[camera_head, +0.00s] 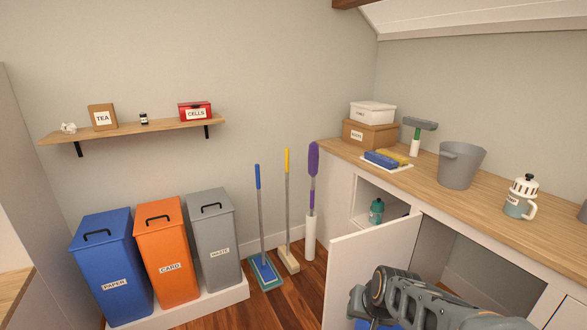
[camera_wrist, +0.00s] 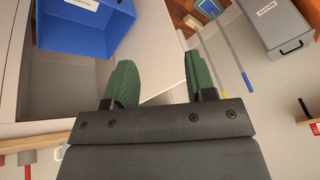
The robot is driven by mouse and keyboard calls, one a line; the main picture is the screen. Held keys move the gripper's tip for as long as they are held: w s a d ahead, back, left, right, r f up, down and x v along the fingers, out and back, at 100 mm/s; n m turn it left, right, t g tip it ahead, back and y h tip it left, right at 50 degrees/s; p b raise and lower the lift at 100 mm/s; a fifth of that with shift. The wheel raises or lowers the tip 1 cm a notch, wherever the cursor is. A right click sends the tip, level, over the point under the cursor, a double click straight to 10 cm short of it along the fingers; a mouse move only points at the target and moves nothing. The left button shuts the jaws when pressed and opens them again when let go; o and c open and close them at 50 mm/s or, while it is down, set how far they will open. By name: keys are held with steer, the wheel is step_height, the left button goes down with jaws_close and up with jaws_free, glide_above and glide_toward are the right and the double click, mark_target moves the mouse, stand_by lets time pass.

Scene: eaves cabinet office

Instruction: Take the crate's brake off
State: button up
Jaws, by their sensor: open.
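A blue crate (camera_wrist: 84,30) with a white label shows at the upper left of the wrist view, by the open lower cabinet. In the head view a small blue part (camera_head: 357,302) shows low down beside my arm and may be the same crate. No brake can be made out on it. My gripper (camera_wrist: 162,82) is open and empty, its two green-padded fingers apart. The crate lies beyond and to the left of the fingers, not between them.
The white cabinet door (camera_head: 372,262) stands open beside my arm; it also shows beyond my fingers (camera_wrist: 155,45). Paper (camera_head: 105,265), card (camera_head: 167,255) and waste (camera_head: 214,240) bins stand left. The worktop (camera_head: 440,195) holds several items.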

steer(key=s+r+n+h+p, duration=0.1)
steer(key=s+r+p, duration=0.3)
steer(key=s+r, duration=0.4)
steer(key=shift+s+r+n+g, duration=0.4)
steer(key=shift+r+n, duration=0.5)
steer(key=shift+r, duration=0.35)
steer(key=shift+d, duration=0.1)
